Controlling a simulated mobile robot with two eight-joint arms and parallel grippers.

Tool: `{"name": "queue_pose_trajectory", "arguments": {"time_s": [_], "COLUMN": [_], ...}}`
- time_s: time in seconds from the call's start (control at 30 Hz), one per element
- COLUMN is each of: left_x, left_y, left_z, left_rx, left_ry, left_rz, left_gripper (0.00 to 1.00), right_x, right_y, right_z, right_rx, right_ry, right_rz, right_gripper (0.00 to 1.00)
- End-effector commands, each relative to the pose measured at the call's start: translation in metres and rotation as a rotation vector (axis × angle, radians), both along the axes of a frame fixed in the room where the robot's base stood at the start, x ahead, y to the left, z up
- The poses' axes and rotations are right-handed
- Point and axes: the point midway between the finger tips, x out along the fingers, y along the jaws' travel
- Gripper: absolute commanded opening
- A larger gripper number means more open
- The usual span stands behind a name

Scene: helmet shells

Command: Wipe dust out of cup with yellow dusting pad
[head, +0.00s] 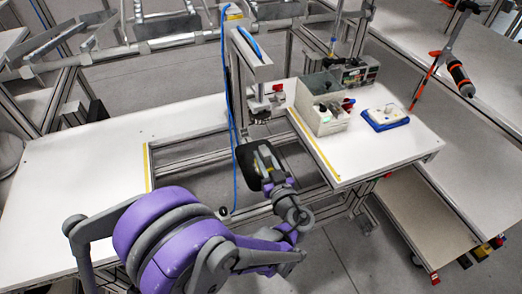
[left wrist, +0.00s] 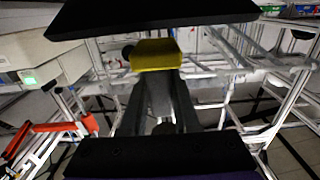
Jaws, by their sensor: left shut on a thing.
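My left gripper (head: 268,160) is over the gap between the two white tabletops. In the left wrist view, the gripper (left wrist: 158,72) is shut on the yellow dusting pad (left wrist: 156,55), a small block held at its fingertips. The pad is hard to make out in the head view. A dark rounded shape beside the gripper in the head view may be part of my wrist; I cannot tell. I cannot pick out a cup with certainty in either view. My right gripper is not in view.
A metal post with a clamp (head: 260,100) and a blue hose (head: 231,110) stand just behind my gripper.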

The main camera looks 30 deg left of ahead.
Motion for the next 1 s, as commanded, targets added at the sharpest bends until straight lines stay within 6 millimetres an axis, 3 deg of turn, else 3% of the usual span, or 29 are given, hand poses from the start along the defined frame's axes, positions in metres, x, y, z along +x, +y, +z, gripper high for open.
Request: {"name": "queue_pose_trajectory", "arguments": {"time_s": [1.0], "left_x": [-0.064], "left_y": [-0.075], "left_z": [0.000], "left_rx": [0.000], "left_ry": [0.000], "left_rz": [-0.003], "left_gripper": [0.00], "right_x": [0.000], "right_y": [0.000], "right_z": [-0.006], "right_rx": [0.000], "right_ry": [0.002], "right_rz": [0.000], "right_gripper": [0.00]}}
